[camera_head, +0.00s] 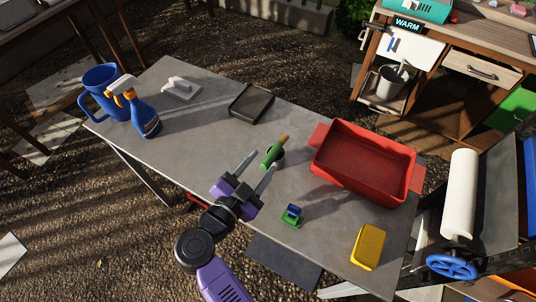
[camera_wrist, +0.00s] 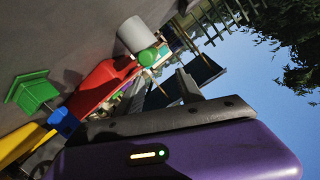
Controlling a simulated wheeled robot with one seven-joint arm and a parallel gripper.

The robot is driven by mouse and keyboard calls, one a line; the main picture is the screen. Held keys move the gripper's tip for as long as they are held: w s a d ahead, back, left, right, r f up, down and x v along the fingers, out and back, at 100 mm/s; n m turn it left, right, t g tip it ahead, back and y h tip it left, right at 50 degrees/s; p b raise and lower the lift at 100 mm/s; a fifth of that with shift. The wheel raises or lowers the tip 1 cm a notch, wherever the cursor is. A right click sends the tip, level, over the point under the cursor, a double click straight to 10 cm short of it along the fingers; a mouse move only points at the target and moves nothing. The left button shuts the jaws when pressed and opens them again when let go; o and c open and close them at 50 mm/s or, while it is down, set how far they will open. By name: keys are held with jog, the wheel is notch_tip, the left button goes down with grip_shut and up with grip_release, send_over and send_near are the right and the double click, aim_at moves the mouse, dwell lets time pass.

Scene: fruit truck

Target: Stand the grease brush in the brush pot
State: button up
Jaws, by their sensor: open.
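The grease brush (camera_head: 269,158), with a green handle and a tan end, is tilted over the middle of the table in the head view. Its green end also shows in the wrist view (camera_wrist: 148,57). Contact is unclear.
A red tray (camera_head: 347,182) stands right of the pot. A green and blue item (camera_head: 291,215) and a yellow block (camera_head: 368,246) lie nearer the front. A dark tray (camera_head: 250,104) is behind, and a blue jug (camera_head: 98,76) and spray bottle (camera_head: 143,115) are left.

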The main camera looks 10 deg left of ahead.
jog(key=v, duration=0.7)
jog(key=w+d+r+t+h, duration=0.1)
jog(key=w+d+r+t, duration=0.15)
jog(key=d, duration=0.55)
jog(key=w+d+r+t, duration=0.2)
jog(key=d+r, duration=0.1)
jog(key=d, duration=0.5)
jog(key=s+d+r+n+t+y, duration=0.3)
jog(key=s+d+r+n+t, duration=0.15)
jog(key=d, duration=0.45)
jog(key=s+d+f+n+g+y, duration=0.1)
jog(key=s+g, duration=0.3)
jog(key=s, duration=0.8)
jog(key=s+d+f+n+g+y, duration=0.2)
jog(key=s+d+n+g, duration=0.2)
jog(key=s, duration=0.9)
jog(key=shift+s+d+f+g, duration=0.15)
jog(key=shift+f+g, duration=0.15)
jog(key=shift+g, duration=0.3)
jog(key=shift+o, duration=0.6)
